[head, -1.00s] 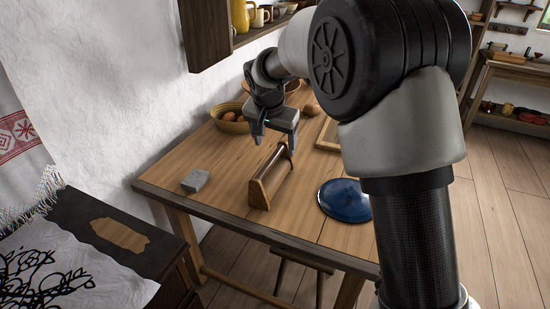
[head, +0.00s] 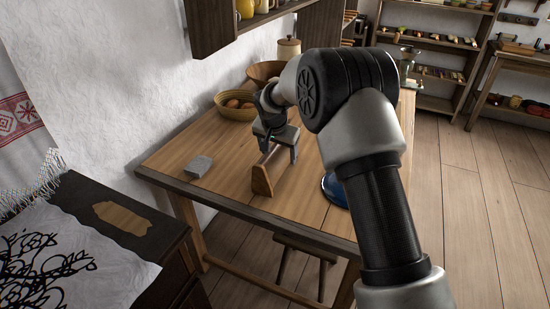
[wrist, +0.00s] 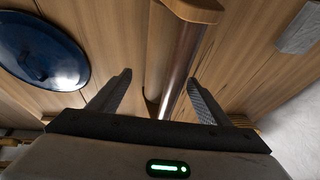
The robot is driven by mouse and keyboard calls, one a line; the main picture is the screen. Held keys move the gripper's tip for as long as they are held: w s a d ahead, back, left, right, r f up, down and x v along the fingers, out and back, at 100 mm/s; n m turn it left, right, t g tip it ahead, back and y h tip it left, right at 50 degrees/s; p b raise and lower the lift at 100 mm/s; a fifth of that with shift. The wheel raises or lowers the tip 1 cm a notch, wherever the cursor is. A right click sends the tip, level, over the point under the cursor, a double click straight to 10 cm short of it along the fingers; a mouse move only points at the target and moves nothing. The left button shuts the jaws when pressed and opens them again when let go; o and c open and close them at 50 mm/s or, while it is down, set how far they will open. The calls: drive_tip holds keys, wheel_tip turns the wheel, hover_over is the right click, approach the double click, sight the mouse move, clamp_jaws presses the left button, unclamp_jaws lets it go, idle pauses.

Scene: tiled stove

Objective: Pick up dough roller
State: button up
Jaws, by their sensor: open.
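A wooden piece with an upright end board and a long rounded bar, which looks like the dough roller (head: 262,181), stands on the wooden table. In the wrist view its dark shiny bar (wrist: 180,60) runs between my two fingers, with a wooden end at the top. My gripper (head: 280,153) is open and points down over the far part of the roller. In the wrist view one finger of my gripper (wrist: 159,78) is on each side of the bar, with gaps showing. The roller's far end is mostly hidden by my gripper.
A blue lid (head: 335,190) lies right of the roller, partly behind my arm. A grey block (head: 198,167) lies to the left. A basket with eggs (head: 236,112) and a brown bowl (head: 266,71) stand behind. A wall shelf (head: 222,32) hangs above.

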sight(279, 157)
drive_tip(key=x, duration=0.4)
drive_tip(key=shift+w+a+r, duration=0.15)
drive_tip(key=shift+w, duration=0.05)
drive_tip(key=c, duration=1)
drive_tip(key=shift+r, duration=0.15)
drive_tip(key=shift+c, duration=1.2)
